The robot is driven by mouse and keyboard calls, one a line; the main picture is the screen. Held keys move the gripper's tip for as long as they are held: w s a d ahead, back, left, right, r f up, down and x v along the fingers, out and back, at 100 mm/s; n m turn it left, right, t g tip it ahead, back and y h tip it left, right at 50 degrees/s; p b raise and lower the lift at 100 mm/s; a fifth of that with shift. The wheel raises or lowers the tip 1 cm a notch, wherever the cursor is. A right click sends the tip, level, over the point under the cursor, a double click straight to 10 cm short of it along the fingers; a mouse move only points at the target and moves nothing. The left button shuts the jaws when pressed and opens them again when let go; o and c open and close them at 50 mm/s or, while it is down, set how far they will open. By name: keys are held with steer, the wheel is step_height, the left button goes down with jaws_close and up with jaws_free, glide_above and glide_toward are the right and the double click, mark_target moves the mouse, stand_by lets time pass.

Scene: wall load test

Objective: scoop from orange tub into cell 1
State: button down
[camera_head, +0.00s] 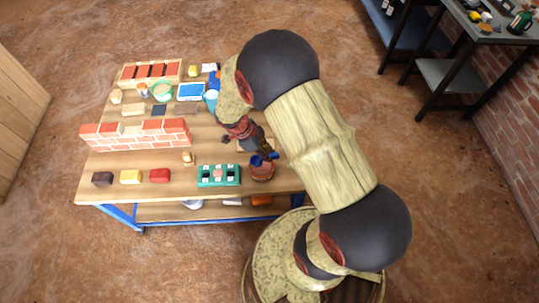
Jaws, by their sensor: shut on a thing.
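The orange tub (264,173) stands near the front right of the wooden table, partly under my gripper. My gripper (267,155) is shut on a small blue scoop (256,161), which is over or in the tub's mouth; I cannot tell whether it touches the contents. The cells' numbers are too small to read, and what the scoop holds cannot be made out.
A low brick wall (137,135) crosses the table's left half. Brown, yellow (131,177) and red (159,176) blocks lie in front of it. A box of red bricks (151,72), a green-rimmed bowl (163,91) and a blue tray (190,91) stand behind. Bare wood lies around the teal tray.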

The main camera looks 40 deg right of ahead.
steer(key=shift+f+b, duration=1.8)
steer(key=shift+f, duration=0.15)
steer(key=shift+r, duration=0.1)
steer(key=shift+r+p, duration=1.35)
steer(key=shift+r, duration=1.35)
